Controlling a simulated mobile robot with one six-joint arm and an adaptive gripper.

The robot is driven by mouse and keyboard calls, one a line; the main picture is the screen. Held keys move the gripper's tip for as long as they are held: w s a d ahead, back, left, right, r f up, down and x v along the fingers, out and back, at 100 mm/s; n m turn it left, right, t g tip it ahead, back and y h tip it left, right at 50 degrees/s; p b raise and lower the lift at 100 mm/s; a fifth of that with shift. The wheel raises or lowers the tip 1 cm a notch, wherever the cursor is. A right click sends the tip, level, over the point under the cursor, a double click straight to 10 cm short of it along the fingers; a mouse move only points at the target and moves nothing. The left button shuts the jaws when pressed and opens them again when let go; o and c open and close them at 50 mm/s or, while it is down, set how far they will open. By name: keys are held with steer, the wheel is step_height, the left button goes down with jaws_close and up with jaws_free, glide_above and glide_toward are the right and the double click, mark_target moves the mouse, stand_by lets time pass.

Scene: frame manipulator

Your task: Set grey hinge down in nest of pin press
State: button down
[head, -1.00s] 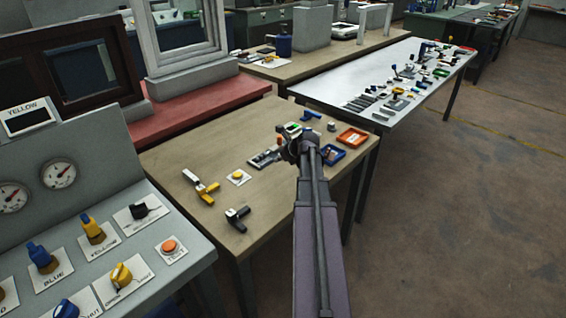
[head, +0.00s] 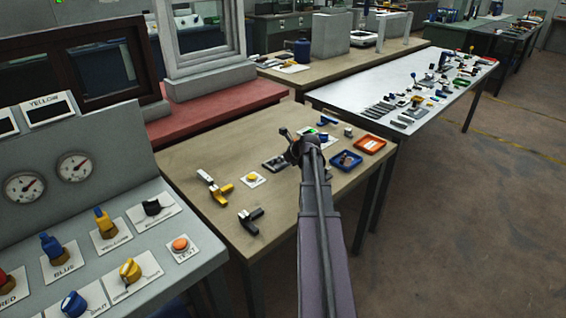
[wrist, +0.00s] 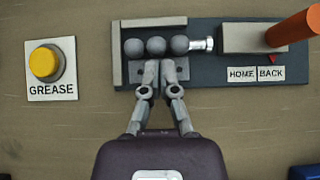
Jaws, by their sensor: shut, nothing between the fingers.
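In the wrist view the pin press (wrist: 205,85) is a dark base with a grey walled nest at its left end. The grey hinge (wrist: 156,46) lies in that nest, its three round knuckles in a row along the wall. Its flat leaf shows on both sides of my fingertips. A silver pin (wrist: 202,44) lies in line at the right end of the knuckles. My gripper (wrist: 160,68) is shut and empty, with its tips over the leaf just below the knuckles; whether they touch it I cannot tell. In the head view my arm partly hides the press (head: 273,163).
The press has a grey block (wrist: 250,39) with an orange lever (wrist: 291,29) at right. A yellow GREASE button (wrist: 44,62) is to its left. On the table are a blue tray (head: 346,161), an orange tray (head: 370,144), a yellow-and-white part (head: 214,186) and a dark part (head: 250,219).

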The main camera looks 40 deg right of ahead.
mark_target(281, 165)
steer(key=shift+w, duration=0.85)
steer(key=shift+s+a, duration=0.1)
steer(key=shift+s, duration=0.35)
steer(key=s, duration=0.2)
steer(key=s+r+p, duration=0.1)
steer(key=s, duration=0.1)
steer(key=shift+d+r, duration=0.1)
steer(key=shift+d, duration=0.1)
steer(key=p+v, duration=0.6)
steer(key=v, duration=0.2)
steer(key=shift+s, duration=0.25)
steer(key=shift+r, duration=0.1)
